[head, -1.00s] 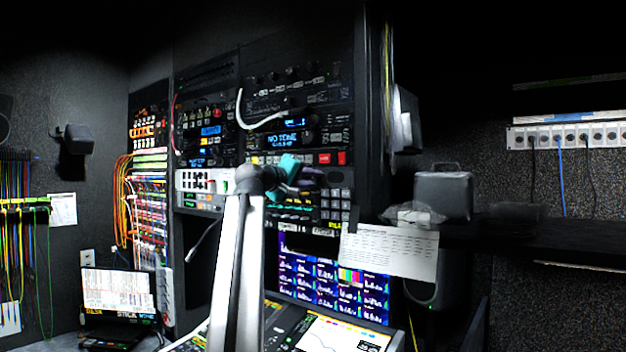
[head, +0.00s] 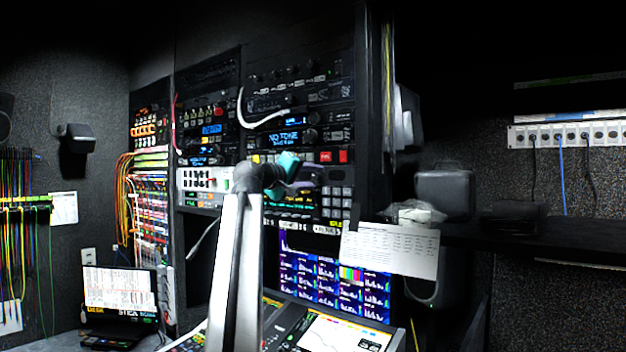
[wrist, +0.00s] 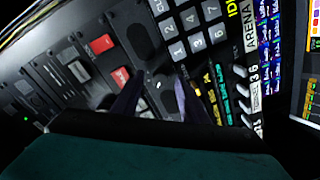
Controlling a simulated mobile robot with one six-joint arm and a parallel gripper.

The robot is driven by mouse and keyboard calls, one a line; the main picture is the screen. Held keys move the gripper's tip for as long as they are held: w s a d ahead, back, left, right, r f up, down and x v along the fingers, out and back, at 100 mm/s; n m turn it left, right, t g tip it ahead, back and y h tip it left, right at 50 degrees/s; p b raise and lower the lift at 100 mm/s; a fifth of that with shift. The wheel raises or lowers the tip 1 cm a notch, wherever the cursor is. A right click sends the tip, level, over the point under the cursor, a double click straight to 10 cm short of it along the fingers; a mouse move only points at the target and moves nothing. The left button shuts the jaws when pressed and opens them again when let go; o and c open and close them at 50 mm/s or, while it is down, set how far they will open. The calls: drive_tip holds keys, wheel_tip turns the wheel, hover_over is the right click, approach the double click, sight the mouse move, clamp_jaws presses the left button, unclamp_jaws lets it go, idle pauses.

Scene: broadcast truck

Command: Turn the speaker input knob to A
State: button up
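My gripper (head: 312,177) is in front of the equipment rack in the head view, close to the keypad and red buttons. In the wrist view its two dark fingers (wrist: 160,100) stand apart, pointing at the panel. A dark rounded control with a small white mark (wrist: 158,84) shows between them; I cannot tell whether it is the speaker input knob, and no A label is readable. I see no contact between it and the fingers. My arm and gripper cover part of the panel in the head view.
The numbered keypad (head: 338,201) is right of my gripper. A red button (head: 326,157) lies just above it. A white cable (head: 262,121) loops over the upper rack. Monitors (head: 320,272) and a sloped console (head: 330,330) lie below. A paper sheet (head: 395,250) hangs at right.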

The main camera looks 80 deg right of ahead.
drive_tip(key=b+v, duration=0.3)
drive_tip(key=v, duration=1)
